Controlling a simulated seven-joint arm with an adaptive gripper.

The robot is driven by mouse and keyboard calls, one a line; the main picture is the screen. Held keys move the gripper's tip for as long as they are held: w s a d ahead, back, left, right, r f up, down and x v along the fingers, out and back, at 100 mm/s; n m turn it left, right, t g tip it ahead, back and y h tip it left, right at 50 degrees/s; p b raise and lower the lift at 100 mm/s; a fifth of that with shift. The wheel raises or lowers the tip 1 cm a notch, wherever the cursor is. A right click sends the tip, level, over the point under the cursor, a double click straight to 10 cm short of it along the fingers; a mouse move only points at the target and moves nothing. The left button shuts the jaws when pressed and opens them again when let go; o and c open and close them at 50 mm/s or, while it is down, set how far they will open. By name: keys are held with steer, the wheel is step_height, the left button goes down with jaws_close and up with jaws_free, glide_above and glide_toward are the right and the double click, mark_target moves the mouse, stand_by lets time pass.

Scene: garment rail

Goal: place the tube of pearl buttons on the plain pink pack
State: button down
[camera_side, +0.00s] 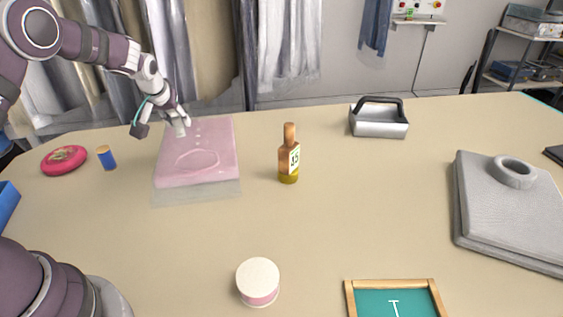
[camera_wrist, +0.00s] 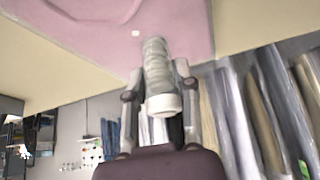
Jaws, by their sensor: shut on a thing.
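The tube of pearl buttons (camera_wrist: 156,68), clear with a white cap, sits between the two fingers of my gripper (camera_wrist: 158,78) in the wrist view. My gripper (camera_side: 163,128) is shut on it at the back left of the plain pink pack (camera_side: 215,165) in the side view. The tube is small and partly hidden by the fingers there. The pack lies flat, with a faint rounded outline and small pale spots on top. The pack also shows beyond the tube in the wrist view (camera_wrist: 95,25). I cannot tell whether the tube touches the pack.
A blue cylinder with an orange top (camera_side: 107,158) and a red round tin (camera_side: 64,160) stand left of the pack. An amber bottle (camera_side: 289,160) stands close to its right.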

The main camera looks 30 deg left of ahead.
mark_target(177, 128)
step_height(177, 128, down, 3)
steer(key=shift+f, duration=0.2)
steer(key=shift+f, duration=0.1)
steer(key=c, duration=0.8)
jaws_free()
steer(key=shift+s+d+r, duration=0.1)
steer(key=shift+r, duration=0.15)
steer(key=v, duration=1.2)
steer(key=s+d+r+m+h, duration=0.1)
steer(key=s+d+m, duration=0.1)
steer(key=s+d, duration=0.3)
steer(key=s+d+r+m+h, duration=0.1)
steer(key=s+d+r+m, duration=0.1)
steer(key=s+d, duration=0.2)
steer(key=s+d+r+m+h, duration=0.1)
steer(key=s+d+m, duration=0.2)
steer(key=s+d, duration=0.2)
steer(key=shift+s+d+r+h, duration=0.2)
steer(key=shift+s, duration=0.2)
steer(key=shift+s+d+r+h, duration=0.15)
steer(key=shift+s+r+h, duration=0.05)
steer(key=shift+s, duration=0.2)
